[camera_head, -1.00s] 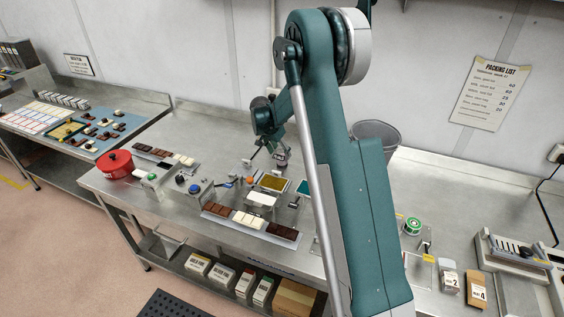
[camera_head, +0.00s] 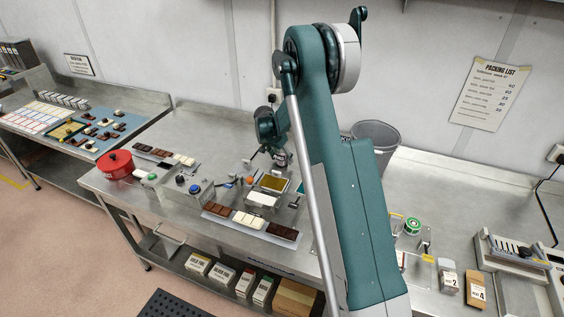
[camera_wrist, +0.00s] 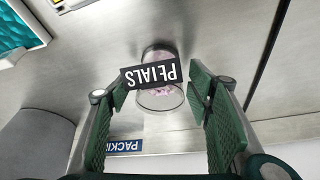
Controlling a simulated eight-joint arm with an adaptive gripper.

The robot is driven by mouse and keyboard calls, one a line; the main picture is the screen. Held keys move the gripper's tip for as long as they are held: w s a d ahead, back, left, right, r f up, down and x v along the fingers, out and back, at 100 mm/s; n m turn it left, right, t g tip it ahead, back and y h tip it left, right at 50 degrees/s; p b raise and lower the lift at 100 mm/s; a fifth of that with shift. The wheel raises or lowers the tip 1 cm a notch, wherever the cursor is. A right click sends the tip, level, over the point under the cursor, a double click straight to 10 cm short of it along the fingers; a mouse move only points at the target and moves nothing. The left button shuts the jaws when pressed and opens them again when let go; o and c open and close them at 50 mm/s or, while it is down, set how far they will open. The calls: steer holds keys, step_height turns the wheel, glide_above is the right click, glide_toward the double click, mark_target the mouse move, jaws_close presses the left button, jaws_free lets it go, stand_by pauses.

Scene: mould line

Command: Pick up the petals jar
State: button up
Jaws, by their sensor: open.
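The petals jar (camera_wrist: 160,97) is a small clear jar with pink contents and a black label reading PETALS, upside down in the wrist view. It stands on the steel worktop ahead of my gripper (camera_wrist: 162,88). The two green-padded fingers are spread wide, one on each side of the jar, with the jar near the middle of the gap. I see no finger clearly touching it. In the head view my gripper (camera_head: 272,153) is small above the bench behind the gold tray, and the jar is hard to make out there.
A teal padded tray (camera_wrist: 18,32) lies at the upper left of the wrist view, with a grey bin (camera_wrist: 35,135) at lower left. In the head view, a chocolate tray (camera_head: 250,222), gold tray (camera_head: 272,183), red pot (camera_head: 118,165) and grey bin (camera_head: 377,140) stand around.

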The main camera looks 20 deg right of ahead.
stand_by(0.5)
steer(key=c, duration=1)
steer(key=shift+o, duration=0.2)
steer(key=shift+r, duration=0.1)
step_height(320, 180, up, 10)
stand_by(0.5)
